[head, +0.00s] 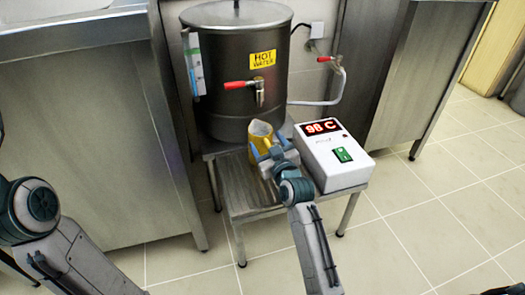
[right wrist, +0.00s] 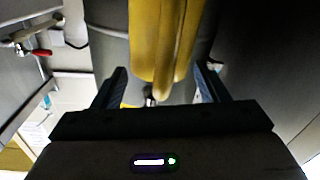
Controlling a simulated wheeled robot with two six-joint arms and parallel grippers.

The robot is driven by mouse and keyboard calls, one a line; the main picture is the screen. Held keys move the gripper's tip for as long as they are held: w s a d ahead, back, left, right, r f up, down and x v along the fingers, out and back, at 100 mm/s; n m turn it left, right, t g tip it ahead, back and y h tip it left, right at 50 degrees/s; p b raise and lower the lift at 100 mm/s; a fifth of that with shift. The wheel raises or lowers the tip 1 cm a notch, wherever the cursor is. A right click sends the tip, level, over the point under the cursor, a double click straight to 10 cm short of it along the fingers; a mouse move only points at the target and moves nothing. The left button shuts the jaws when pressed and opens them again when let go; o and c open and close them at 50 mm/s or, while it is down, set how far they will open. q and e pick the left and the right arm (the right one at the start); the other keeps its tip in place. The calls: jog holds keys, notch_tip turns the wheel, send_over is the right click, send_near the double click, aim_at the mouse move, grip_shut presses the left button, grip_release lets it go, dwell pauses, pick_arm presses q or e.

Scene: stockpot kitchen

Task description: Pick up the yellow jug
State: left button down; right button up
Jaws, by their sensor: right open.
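The yellow jug (head: 260,132) stands upright on the metal stand (head: 240,188), in front of the hot-water pot. In the right wrist view the jug (right wrist: 160,40) fills the top middle, with what looks like its handle facing the camera. My right gripper (head: 268,155) is at the jug's near side and hides its lower part in the head view. In the wrist view its fingers (right wrist: 161,78) are open, one to each side of the jug's yellow shape; I cannot tell whether they touch it. My left gripper is out of view.
The steel hot-water pot (head: 225,105) with a red-handled tap (head: 240,84) rises right behind the jug. A white control box (head: 334,160) reading 98 C stands close on the right. Steel cabinets (head: 80,130) flank the stand; the tiled floor (head: 440,215) is clear at right.

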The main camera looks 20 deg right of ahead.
grip_shut()
jog(key=shift+r, duration=0.1)
jog(key=shift+r, duration=0.1)
dwell(0.5)
